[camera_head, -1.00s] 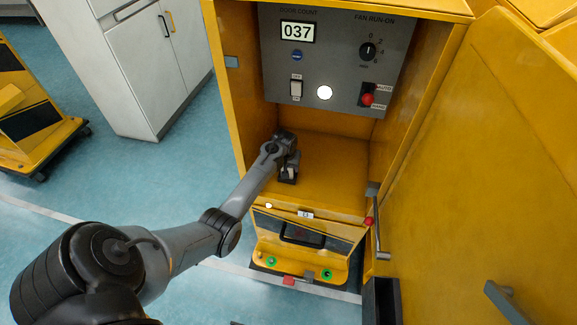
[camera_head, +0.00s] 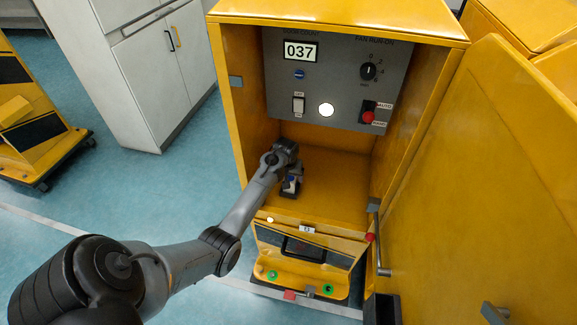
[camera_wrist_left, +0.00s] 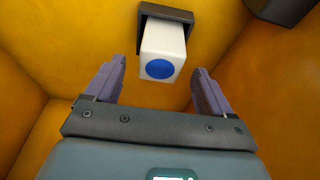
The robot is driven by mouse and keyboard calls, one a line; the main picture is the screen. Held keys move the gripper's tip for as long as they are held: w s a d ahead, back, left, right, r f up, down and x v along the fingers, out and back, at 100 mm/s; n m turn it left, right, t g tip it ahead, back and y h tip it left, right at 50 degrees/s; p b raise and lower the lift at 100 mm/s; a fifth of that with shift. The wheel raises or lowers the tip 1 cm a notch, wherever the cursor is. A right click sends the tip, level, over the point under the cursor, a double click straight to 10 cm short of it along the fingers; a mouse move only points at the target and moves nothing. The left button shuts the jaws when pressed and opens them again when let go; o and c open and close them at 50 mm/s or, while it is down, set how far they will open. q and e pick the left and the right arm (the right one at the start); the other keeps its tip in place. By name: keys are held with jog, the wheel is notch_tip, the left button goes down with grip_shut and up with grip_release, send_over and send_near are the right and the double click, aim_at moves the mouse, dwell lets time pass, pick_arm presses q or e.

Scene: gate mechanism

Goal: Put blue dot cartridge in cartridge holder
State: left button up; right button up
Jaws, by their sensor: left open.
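A white block-shaped cartridge with a blue dot (camera_wrist_left: 163,55) sits with its far end in a dark square holder (camera_wrist_left: 178,14) in the left wrist view. How deep it is seated is hard to tell. In the head view the cartridge (camera_head: 293,181) is small, partly covered by my gripper, with the dark holder (camera_head: 288,192) at its base on the cabinet's inner floor. My left gripper (camera_wrist_left: 159,68) is open, with one finger on each side of the cartridge's near end and visible gaps; it also shows in the head view (camera_head: 291,172). My right gripper is not in view.
The yellow cabinet (camera_head: 240,130) surrounds my left arm, with side walls close by. Its door (camera_head: 500,180) stands open at right. A grey control panel (camera_head: 335,85) is on the back wall. A front unit with a handle (camera_head: 305,250) lies below.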

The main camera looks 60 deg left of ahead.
pick_arm(q)
jog(key=p+v, duration=0.1)
jog(key=v, duration=0.5)
jog(key=s+d+m, duration=0.3)
jog(key=s+d, duration=0.4)
jog(key=d, duration=0.5)
jog(key=s+d+r+m+h, duration=0.1)
jog(key=s+d+m, duration=0.3)
jog(key=s+d, duration=0.4)
jog(key=s+d+r+m+t+h, duration=0.1)
jog(key=s+d+m, duration=0.3)
jog(key=d, duration=1.2)
jog(key=s, duration=0.3)
jog(key=shift+s+d, duration=0.35)
jog(key=shift+d, duration=0.05)
jog(key=shift+p, duration=0.3)
notch_tip(320, 180, up, 31)
jog(key=p, duration=3.1)
